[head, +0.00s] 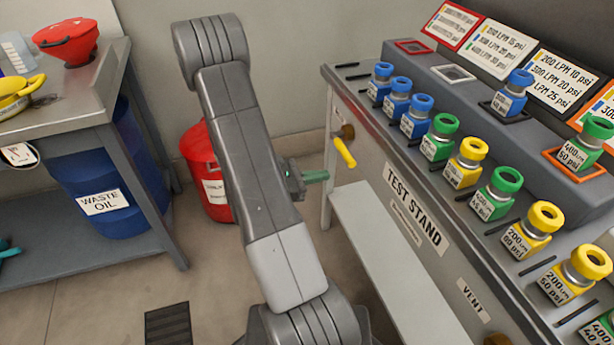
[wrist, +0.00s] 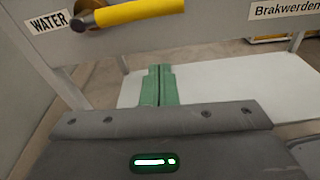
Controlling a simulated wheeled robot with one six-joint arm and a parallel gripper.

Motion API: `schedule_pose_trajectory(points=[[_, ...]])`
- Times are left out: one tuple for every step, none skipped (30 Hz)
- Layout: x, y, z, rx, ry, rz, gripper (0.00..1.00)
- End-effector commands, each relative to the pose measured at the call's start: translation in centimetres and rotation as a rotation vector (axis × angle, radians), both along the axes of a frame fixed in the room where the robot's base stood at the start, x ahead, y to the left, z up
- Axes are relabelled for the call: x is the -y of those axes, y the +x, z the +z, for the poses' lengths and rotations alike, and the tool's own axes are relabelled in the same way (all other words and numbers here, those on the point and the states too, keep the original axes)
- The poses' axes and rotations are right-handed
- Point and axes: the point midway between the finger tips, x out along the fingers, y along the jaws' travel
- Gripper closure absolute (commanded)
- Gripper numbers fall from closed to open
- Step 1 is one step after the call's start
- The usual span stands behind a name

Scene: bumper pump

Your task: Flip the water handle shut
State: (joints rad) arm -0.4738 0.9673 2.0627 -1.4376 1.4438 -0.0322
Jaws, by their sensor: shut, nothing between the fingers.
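My gripper (head: 322,176) has green fingers. They are shut and empty, below and left of the lever's lower end, apart from it. In the wrist view the fingers (wrist: 160,75) lie together below the lever.
A white lower shelf (head: 385,250) juts out under the test stand. Several coloured valves line the stand's top. A red bin (head: 207,190), a blue "WASTE OIL" drum (head: 100,180) and a metal workbench (head: 80,100) stand at left. Floor shows between them.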

Motion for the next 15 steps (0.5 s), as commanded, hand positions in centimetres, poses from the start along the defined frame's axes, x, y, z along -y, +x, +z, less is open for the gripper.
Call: schedule_pose_trajectory(points=[[-0.8,-0.2,0.2,0.000,0.000,0.004,1.00],[-1.2,-0.4,0.3,0.000,0.000,0.004,1.00],[-1.6,-0.5,0.3,0.000,0.000,0.003,1.00],[-1.9,-0.6,0.4,0.001,-0.001,0.003,1.00],[-2.2,-0.7,0.4,0.001,-0.001,0.003,1.00],[-2.5,-0.8,0.5,0.001,-0.001,0.002,1.00],[-2.7,-0.9,0.5,0.001,-0.001,0.002,1.00],[-2.8,-1.0,0.5,0.001,-0.001,0.002,1.00],[-3.0,-1.1,0.5,0.000,-0.001,0.001,1.00],[-3.1,-1.1,0.5,0.000,-0.001,0.000,1.00],[-3.2,-1.2,0.5,0.000,0.000,0.000,1.00],[-3.3,-1.2,0.5,0.000,0.000,0.000,1.00],[-3.3,-1.2,0.5,0.000,0.000,0.000,1.00],[-3.3,-1.2,0.5,0.000,0.000,-0.001,1.00],[-3.3,-1.2,0.5,0.000,0.000,-0.001,1.00]])
